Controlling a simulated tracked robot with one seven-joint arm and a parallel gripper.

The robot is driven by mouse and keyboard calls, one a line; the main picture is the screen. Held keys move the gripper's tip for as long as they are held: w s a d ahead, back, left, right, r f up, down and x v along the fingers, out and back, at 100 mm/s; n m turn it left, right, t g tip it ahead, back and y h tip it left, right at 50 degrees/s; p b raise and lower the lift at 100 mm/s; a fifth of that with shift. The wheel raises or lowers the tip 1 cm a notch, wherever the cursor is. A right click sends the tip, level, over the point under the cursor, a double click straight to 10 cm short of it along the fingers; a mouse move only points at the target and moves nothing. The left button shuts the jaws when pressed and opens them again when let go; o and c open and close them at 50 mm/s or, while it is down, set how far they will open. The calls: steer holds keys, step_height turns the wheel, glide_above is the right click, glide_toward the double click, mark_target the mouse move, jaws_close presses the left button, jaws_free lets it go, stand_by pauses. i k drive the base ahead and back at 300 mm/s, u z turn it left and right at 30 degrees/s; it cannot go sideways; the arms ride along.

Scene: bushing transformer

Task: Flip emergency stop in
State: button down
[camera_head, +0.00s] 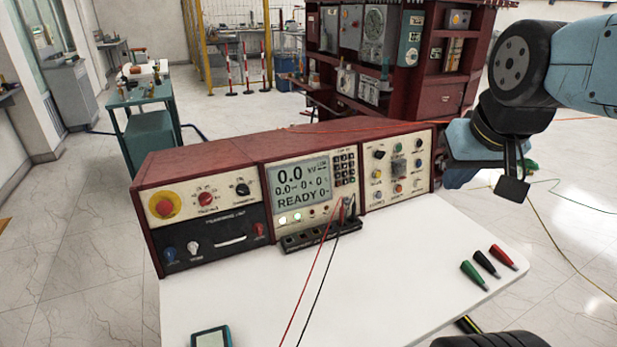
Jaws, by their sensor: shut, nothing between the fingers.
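The emergency stop (164,208) is a red mushroom button on a round yellow plate. It sits on the left panel of a dark red test console (200,160) that stands on a white table. I cannot tell from here whether the button is pressed in or out. My gripper (450,182) is at the right, beside the console's right end and far from the button. It is shut and holds nothing; its fingers are partly hidden by my wrist. The console's screen (303,186) reads "0.0" and "READY".
The white table (400,270) is mostly bare in front. Green, black and red cone-shaped plugs (490,263) lie at its right. Red and black leads (318,275) run down from the console's middle. A handheld device (211,338) lies at the front edge. A red equipment rack (400,90) stands behind.

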mark_target(164, 207)
steer(key=u, duration=0.65)
steer(key=i, duration=0.1)
steer(key=z, duration=2.8)
steer(key=k, duration=2.6)
steer(key=u, duration=1.3)
